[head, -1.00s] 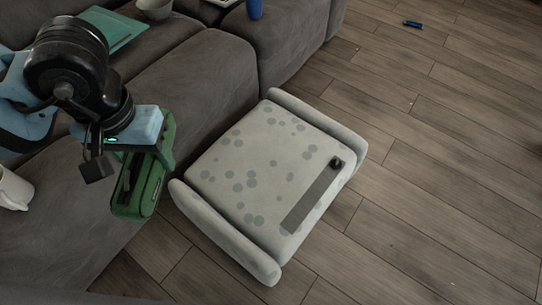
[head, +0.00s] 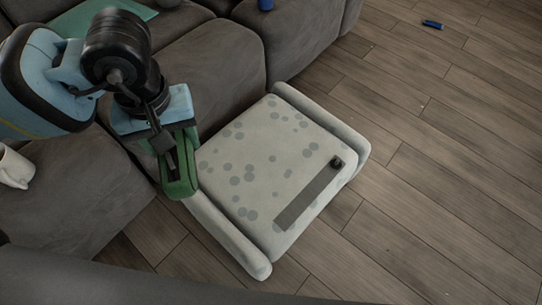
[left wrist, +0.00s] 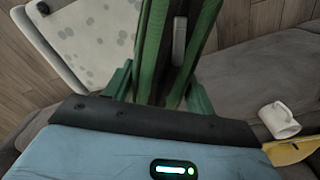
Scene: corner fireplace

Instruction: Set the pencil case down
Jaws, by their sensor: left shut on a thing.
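The green pencil case (head: 181,184) hangs in my left gripper (head: 170,150), over the gap between the grey sofa and the light spotted footstool (head: 262,172). In the head view it overlaps the footstool's left corner; I cannot tell whether it touches. In the left wrist view, the case (left wrist: 150,45) fills the upper middle between the green fingers, with a grey tab on it. My left gripper is shut on the case. My right gripper is not in view.
The footstool has raised side bolsters and bears a dark grey strip (head: 305,200) with a black knob (head: 336,162). A white mug (head: 14,168) is on the sofa (head: 75,185). A blue object (head: 432,24) lies on the wooden floor. The footstool's middle is bare.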

